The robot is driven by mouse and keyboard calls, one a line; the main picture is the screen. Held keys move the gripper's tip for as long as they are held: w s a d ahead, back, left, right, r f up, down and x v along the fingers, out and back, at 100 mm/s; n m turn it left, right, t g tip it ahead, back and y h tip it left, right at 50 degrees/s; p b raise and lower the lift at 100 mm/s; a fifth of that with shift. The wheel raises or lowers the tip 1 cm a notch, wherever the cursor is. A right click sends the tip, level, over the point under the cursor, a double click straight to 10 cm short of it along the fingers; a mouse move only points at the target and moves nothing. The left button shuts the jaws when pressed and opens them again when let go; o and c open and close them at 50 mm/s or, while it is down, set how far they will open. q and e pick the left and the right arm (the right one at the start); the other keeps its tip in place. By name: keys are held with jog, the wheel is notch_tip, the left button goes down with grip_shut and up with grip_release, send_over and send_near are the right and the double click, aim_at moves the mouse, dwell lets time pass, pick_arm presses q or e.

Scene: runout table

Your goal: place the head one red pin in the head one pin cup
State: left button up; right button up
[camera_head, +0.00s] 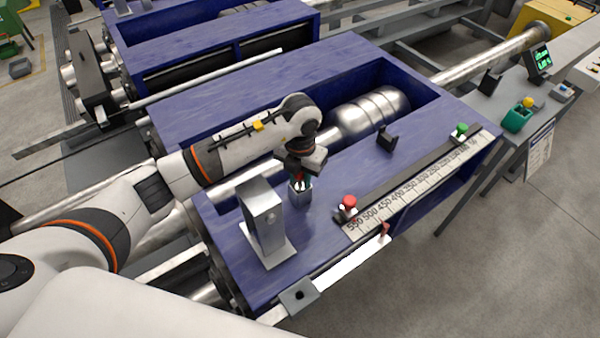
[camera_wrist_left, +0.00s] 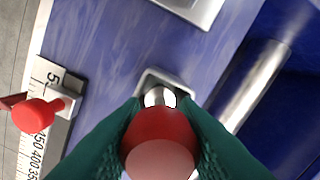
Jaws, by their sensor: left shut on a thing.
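My left gripper (camera_head: 301,176) is shut on the red pin (camera_wrist_left: 160,140), its green fingers on both sides of the red head. In the head view the gripper points down over the small grey pin cup (camera_head: 300,196) on the blue machine top. In the left wrist view the square rim of the cup (camera_wrist_left: 150,77) shows just beyond the pin. The pin's shiny lower end lines up with the cup's opening; I cannot tell how deep it sits. The fingers hide part of the cup. My right gripper is not in view.
A grey upright bracket (camera_head: 263,220) stands close to the left of the cup. A ruler (camera_head: 412,194) with a red-knobbed stop (camera_head: 349,203) and a green-knobbed stop (camera_head: 461,130) lies to the right. A shiny roller (camera_head: 372,112) lies in the recess behind.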

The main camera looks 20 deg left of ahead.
pick_arm(q)
jog(key=o, duration=1)
jog(key=shift+f, duration=0.1)
jog(key=shift+o, duration=0.2)
jog(key=shift+r, duration=0.35)
notch_tip(320, 180, up, 11)
jog(key=b, duration=0.2)
jog(key=shift+f+b, duration=0.2)
jog(key=shift+b, duration=0.2)
jog(key=shift+r, duration=0.5)
jog(key=shift+r, duration=0.15)
